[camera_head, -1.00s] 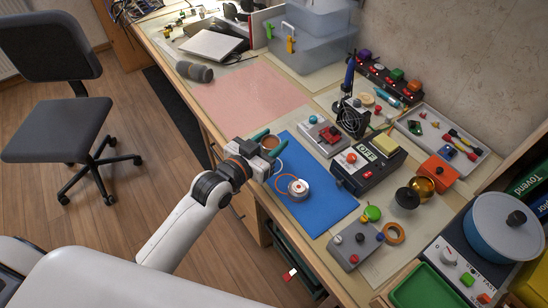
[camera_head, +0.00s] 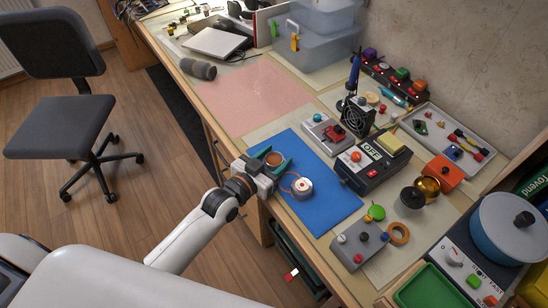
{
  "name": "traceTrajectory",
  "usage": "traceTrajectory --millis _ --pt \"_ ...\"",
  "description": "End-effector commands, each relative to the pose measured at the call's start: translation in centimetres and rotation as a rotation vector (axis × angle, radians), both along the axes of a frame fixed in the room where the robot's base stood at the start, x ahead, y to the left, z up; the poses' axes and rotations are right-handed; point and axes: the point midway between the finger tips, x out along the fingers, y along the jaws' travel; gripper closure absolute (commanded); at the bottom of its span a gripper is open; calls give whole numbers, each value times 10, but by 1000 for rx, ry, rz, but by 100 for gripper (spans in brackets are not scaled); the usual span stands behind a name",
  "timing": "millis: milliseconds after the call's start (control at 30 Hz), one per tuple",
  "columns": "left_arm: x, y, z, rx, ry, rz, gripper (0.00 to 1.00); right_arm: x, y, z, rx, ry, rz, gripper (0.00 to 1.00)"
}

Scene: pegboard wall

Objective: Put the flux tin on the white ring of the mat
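The flux tin, seen as a small round copper-brown tin (camera_head: 273,158), is at the upper left part of the blue mat (camera_head: 326,203). My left gripper (camera_head: 275,160) has one green finger on each side of it and looks closed on it. The mat's white ring is hidden now behind the tin and gripper. I cannot tell whether the tin touches the mat. A round white-topped tin with a red dot (camera_head: 302,186) stands just right of the gripper, by an orange ring. My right gripper is not in view.
A grey box with knobs (camera_head: 359,246) stands by the mat's near right corner. A black device with a display (camera_head: 371,168) and a small grey-red device (camera_head: 324,134) stand beyond the mat. The pink mat (camera_head: 252,97) is clear. The bench's front edge runs under my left arm.

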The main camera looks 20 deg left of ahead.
Motion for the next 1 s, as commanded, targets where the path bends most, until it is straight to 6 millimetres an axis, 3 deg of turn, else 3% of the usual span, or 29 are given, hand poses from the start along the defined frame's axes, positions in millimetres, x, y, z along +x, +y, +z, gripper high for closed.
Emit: traceTrajectory --millis 67,467,1000 --pt "0 0 0 0 0 0 34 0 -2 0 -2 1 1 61" --pt "-6 2 3 1 2 0 34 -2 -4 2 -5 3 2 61" --pt "-100 38 18 2 2 0 34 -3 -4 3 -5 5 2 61"
